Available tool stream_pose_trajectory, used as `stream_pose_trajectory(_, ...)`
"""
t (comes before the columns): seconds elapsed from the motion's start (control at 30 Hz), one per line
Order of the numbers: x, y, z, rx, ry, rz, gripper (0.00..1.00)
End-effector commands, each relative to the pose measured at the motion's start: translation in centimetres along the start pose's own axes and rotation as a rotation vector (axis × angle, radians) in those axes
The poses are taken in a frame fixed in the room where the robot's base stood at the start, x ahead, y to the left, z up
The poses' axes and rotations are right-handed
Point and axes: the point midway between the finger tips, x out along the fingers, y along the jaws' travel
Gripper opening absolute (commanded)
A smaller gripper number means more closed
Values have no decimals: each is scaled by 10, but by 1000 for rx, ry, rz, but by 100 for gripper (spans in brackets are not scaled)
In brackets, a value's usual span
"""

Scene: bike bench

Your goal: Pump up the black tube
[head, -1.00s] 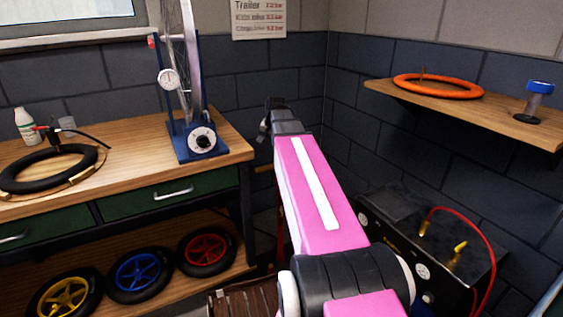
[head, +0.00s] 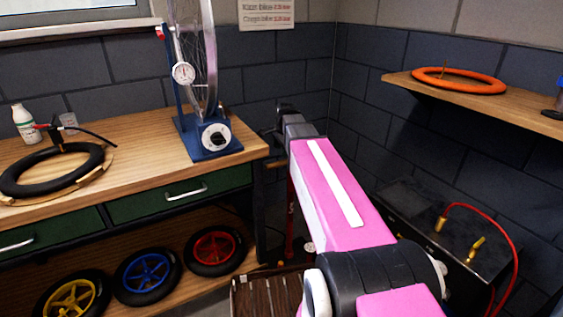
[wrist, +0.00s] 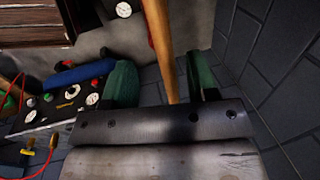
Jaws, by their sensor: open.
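The black tube (head: 52,170) lies on a wooden ring holder on the bench at the left of the head view. A black pump chuck with a red lever (head: 52,130) and a dark hose sit at its upper edge; I cannot tell whether it is clamped on. My gripper (wrist: 161,82) is open, its green fingers apart. A wooden bar (wrist: 160,40), apparently the floor pump's handle, shows between the fingers in the wrist view; I cannot tell whether they touch it. The red pump barrel (head: 291,215) stands beside the bench, partly hidden by my arm, with a gauge (head: 309,246) low down.
A blue wheel stand (head: 208,140) is on the bench (head: 140,140). Several coloured wheels rest below. A black compressor (head: 410,215) with a red hose stands at right. An orange tube (head: 460,82) lies on the wall shelf (head: 520,112). A slatted crate (head: 268,295) is low in front.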

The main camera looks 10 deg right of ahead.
Motion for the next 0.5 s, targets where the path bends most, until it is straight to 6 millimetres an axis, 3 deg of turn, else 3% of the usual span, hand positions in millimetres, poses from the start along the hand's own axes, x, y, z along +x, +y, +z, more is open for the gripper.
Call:
stream_pose_trajectory(0.2, 36, -1, 0, -1, -1, 1, 53)
stream_pose_trajectory(0.5, 66, -1, 0, -1, 0, 0, 53)
